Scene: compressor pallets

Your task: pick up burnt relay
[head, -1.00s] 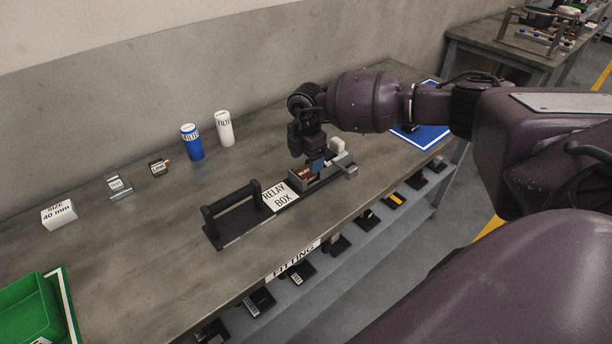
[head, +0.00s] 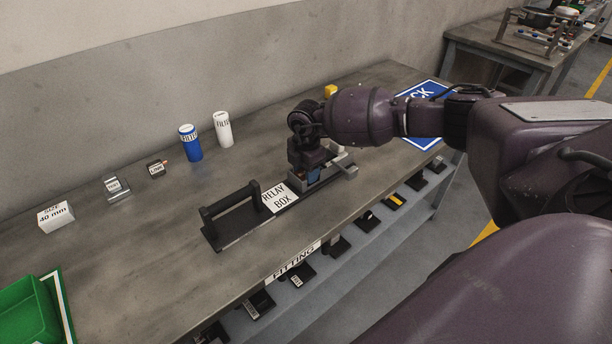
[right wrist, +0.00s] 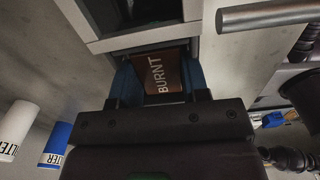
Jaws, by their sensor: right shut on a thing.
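The burnt relay (right wrist: 163,76) is a dark brown block with "BURNT" on its face, seen in the right wrist view between the blue fingertips of my right gripper (right wrist: 160,80). In the head view my right gripper (head: 312,175) points down into the relay box (head: 335,172) and is shut on the relay. The gripper hides the relay there. I cannot tell whether the relay still touches its slot. The box joins a black base with a handle and a "RELAY BOX" label (head: 279,198). My left gripper is not in view.
A blue can (head: 190,143) and a white can (head: 223,129) stand behind the box. Small labelled blocks (head: 117,188) and a "SIZE 40 mm" box (head: 56,217) are at left. A green bin (head: 28,308) is at front left, a blue mat (head: 425,135) at right. The bench's middle left is clear.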

